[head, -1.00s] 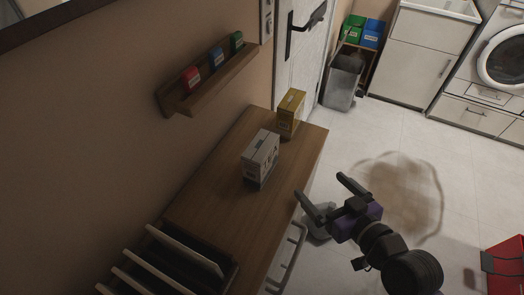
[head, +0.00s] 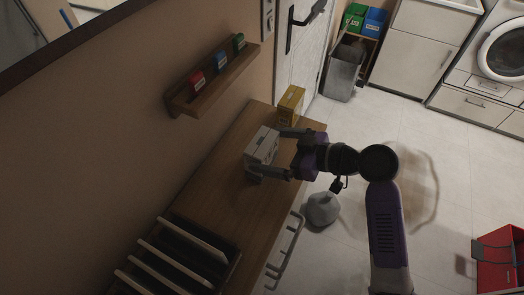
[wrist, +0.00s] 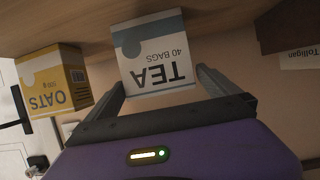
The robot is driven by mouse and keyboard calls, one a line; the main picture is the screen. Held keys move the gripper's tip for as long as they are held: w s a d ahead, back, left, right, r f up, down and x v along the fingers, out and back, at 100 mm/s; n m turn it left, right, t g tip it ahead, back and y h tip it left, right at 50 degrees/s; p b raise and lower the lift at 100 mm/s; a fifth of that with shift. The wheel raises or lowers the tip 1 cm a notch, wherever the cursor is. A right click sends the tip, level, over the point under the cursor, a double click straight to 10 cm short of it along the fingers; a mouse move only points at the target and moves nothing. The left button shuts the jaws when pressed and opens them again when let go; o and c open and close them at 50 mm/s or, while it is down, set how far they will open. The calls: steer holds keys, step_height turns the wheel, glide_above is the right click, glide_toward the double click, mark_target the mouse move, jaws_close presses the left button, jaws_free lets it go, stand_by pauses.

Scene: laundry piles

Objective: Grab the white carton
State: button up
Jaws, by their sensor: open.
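The white carton (head: 262,147) stands on the wooden cabinet top (head: 222,200) in the head view. In the wrist view the carton (wrist: 157,55) reads "TEA 40 BAGS", upside down, and has a grey-blue band. My gripper (head: 270,152) is open, with one finger toward each side of the carton. In the wrist view the carton shows between and just beyond the fingertips (wrist: 160,80). I cannot tell whether either finger touches it. My gripper hides part of the carton in the head view.
A yellow oats box (head: 291,104) stands behind the carton; it also shows in the wrist view (wrist: 52,80). A wall shelf (head: 215,82) holds three small boxes. A dark rack with upright boards (head: 180,250) occupies the near end of the cabinet top.

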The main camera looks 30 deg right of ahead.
mark_target(253, 146)
steer(key=shift+p+x, duration=0.9)
steer(key=shift+x, duration=2.25)
steer(key=shift+d+f, duration=0.15)
steer(key=c, duration=1.1)
steer(key=shift+o, duration=0.2)
